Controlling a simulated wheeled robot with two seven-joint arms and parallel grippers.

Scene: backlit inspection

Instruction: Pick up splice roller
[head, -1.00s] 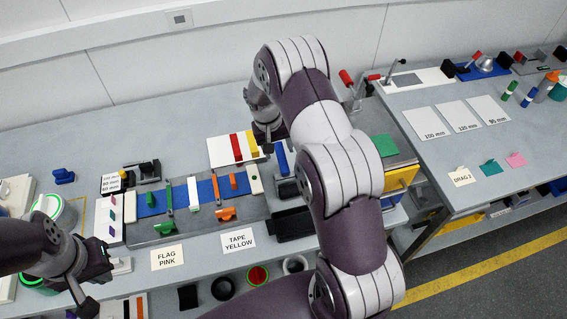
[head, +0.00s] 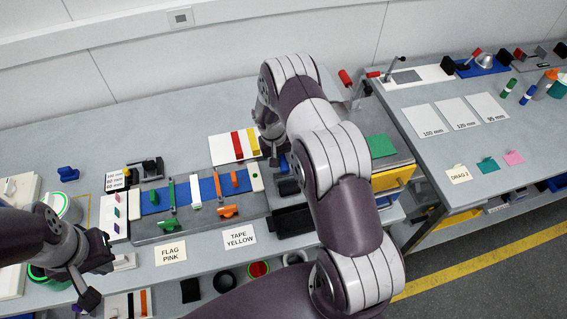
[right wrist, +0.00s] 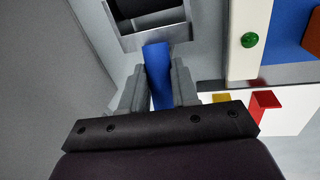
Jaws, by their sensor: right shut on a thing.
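The splice roller shows a blue handle (head: 283,164) in the head view, partly hidden by my right gripper (head: 277,155). In the right wrist view the blue handle (right wrist: 160,76) lies between the two grey fingers of my right gripper (right wrist: 157,88), which is shut on it. A black cylinder (head: 289,187) sits in a grey holder beside the handle; the holder (right wrist: 155,39) also shows at the top of the right wrist view. I cannot tell whether the roller is clear of the holder. My left gripper (head: 97,278) is open and empty at the lower left.
A grey fixture with a blue strip (head: 206,187) and several coloured clips lies left of the holder. A white board (head: 222,149) with red and yellow strips is behind it. A black tray (head: 292,219) is in front. A yellow drawer unit (head: 391,180) stands to the right.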

